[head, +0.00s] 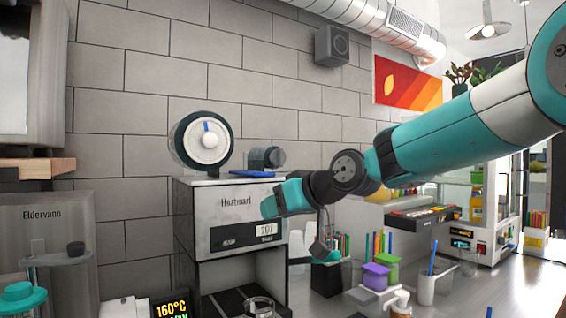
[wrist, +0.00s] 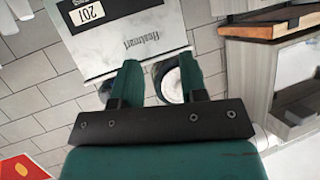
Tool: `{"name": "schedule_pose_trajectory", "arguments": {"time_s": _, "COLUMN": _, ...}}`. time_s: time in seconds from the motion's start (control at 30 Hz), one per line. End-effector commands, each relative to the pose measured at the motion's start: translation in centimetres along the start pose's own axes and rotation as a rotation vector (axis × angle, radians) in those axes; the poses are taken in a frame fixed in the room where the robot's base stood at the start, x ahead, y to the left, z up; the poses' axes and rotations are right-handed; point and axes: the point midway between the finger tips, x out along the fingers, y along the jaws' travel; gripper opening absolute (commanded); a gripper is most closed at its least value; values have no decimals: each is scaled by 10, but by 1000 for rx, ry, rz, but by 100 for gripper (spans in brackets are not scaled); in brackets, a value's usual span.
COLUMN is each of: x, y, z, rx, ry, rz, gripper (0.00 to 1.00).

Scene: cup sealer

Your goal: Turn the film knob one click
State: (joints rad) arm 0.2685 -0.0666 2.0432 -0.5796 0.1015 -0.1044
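The cup sealer (head: 238,205) stands against the tiled wall. On its top, at the left, is a round dark-rimmed film reel with a white film knob (head: 209,141) that carries a blue mark near its upper edge. In the wrist view the sealer appears upside down (wrist: 130,30), and the white knob (wrist: 172,86) is partly hidden behind the right finger. My gripper (head: 270,206) is in front of the sealer's right side, lower than the knob and apart from it. In the wrist view its two teal fingers (wrist: 158,80) are spread with nothing held between them.
A dark cylinder (head: 266,158) and a flat blue piece (head: 252,174) sit on the sealer's top, right of the reel. A clear cup (head: 259,307) stands in front. Cups and a purple-lidded container (head: 376,272) crowd the counter at right. Space in front of the reel looks clear.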

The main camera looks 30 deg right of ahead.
Motion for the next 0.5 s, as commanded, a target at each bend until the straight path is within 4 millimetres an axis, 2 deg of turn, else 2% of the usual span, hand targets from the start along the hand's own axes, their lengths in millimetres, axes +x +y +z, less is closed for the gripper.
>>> {"name": "schedule_pose_trajectory", "arguments": {"time_s": 0.03, "x": -4, "y": 40, "z": -27, "rx": -3, "ry": 111, "rz": 70, "gripper": 39}}
{"name": "schedule_pose_trajectory", "arguments": {"time_s": 0.1, "x": -17, "y": 81, "z": -61, "rx": -22, "ry": 246, "rz": 146, "gripper": 39}}
{"name": "schedule_pose_trajectory", "arguments": {"time_s": 0.2, "x": -36, "y": 121, "z": -92, "rx": -48, "ry": 376, "rz": 223, "gripper": 39}}
{"name": "schedule_pose_trajectory", "arguments": {"time_s": 0.33, "x": -48, "y": 141, "z": -110, "rx": -67, "ry": 448, "rz": 263, "gripper": 39}}
{"name": "schedule_pose_trajectory", "arguments": {"time_s": 0.5, "x": -32, "y": 146, "z": -123, "rx": -68, "ry": 452, "rz": 263, "gripper": 39}}
